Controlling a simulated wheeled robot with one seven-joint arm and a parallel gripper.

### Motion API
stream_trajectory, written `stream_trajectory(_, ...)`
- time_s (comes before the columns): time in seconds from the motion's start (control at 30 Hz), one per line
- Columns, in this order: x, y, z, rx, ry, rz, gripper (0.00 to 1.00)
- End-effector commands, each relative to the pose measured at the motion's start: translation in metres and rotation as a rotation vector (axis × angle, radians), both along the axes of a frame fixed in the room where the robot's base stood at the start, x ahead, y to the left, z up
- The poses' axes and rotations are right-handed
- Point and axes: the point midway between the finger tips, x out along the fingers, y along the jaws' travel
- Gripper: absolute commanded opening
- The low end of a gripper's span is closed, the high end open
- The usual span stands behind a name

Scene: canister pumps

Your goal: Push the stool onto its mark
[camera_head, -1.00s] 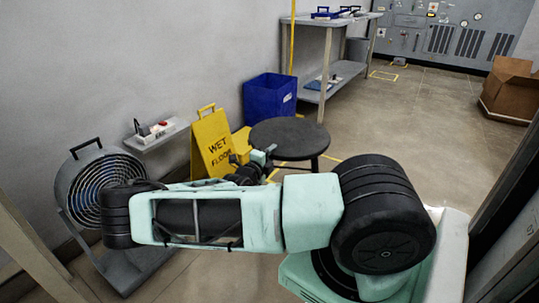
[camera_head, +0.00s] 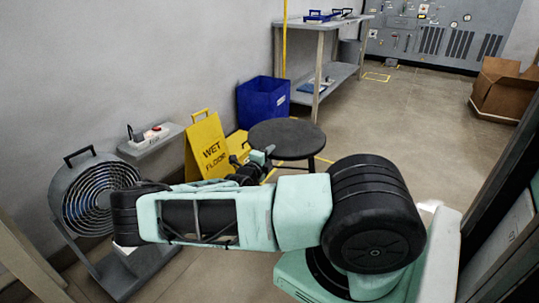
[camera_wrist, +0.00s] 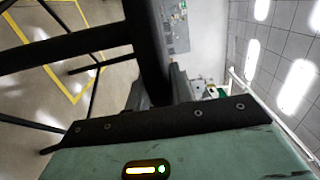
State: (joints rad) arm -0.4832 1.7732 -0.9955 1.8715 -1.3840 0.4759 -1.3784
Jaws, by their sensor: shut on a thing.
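The stool (camera_head: 287,136) has a round dark seat and stands upright on the floor beyond my arm, just right of the wet floor sign. My gripper (camera_head: 266,157) is at the near left edge of the seat, shut on the stool. In the wrist view, the stool's dark frame (camera_wrist: 150,40) rises from between my fingers (camera_wrist: 155,92). Yellow tape lines (camera_head: 322,159) show on the floor beside the stool, and a yellow outline (camera_wrist: 72,95) shows in the wrist view. I cannot tell if the stool stands inside it; my arm hides part of the floor.
A yellow wet floor sign (camera_head: 207,149) and a blue bin (camera_head: 263,104) stand along the wall left of the stool. A workbench (camera_head: 318,68) is behind. A fan (camera_head: 90,195) is at left, a cardboard box (camera_head: 505,88) at far right. Floor right of the stool is clear.

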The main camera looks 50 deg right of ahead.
Motion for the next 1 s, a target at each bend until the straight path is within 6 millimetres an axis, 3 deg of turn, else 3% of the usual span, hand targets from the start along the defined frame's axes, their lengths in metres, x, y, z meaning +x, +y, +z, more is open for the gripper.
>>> stream_trajectory(1.0,0.005,-0.050,0.001,-0.001,-0.001,-0.002,0.00)
